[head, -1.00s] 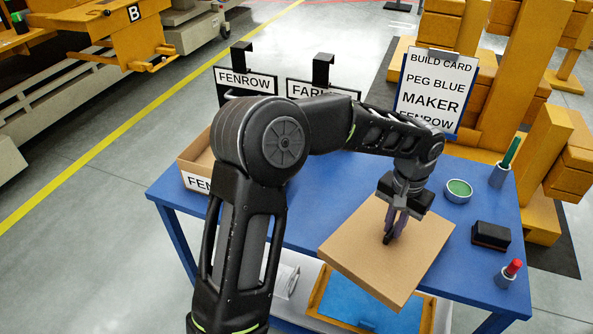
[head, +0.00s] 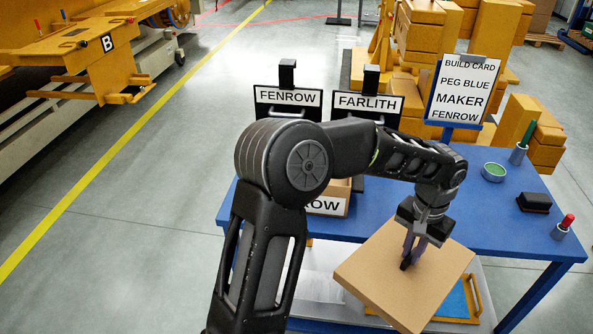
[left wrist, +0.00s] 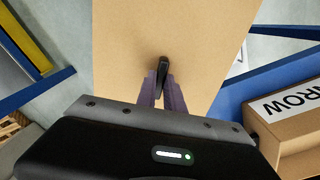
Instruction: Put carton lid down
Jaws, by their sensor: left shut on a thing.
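The carton lid (head: 408,285) is a flat tan cardboard panel with a small dark handle on top. My left gripper (head: 408,258) is shut on that handle and holds the lid tilted in front of the blue table's near edge. In the left wrist view the lid (left wrist: 125,50) fills the middle, with the gripper fingers (left wrist: 162,88) closed around the dark handle. An open carton (head: 330,205), its label ending in "ROW", stands on the table, mostly hidden behind my arm. It also shows in the left wrist view (left wrist: 300,135). My right gripper is not in view.
The blue table (head: 490,220) has free room at its middle right. A green-filled bowl (head: 493,172), a green marker in a cup (head: 519,152), a black block (head: 534,203) and a red-topped item (head: 563,228) stand right. Signs and a build card (head: 463,90) rise behind. A blue-bottomed tray (head: 452,303) lies below.

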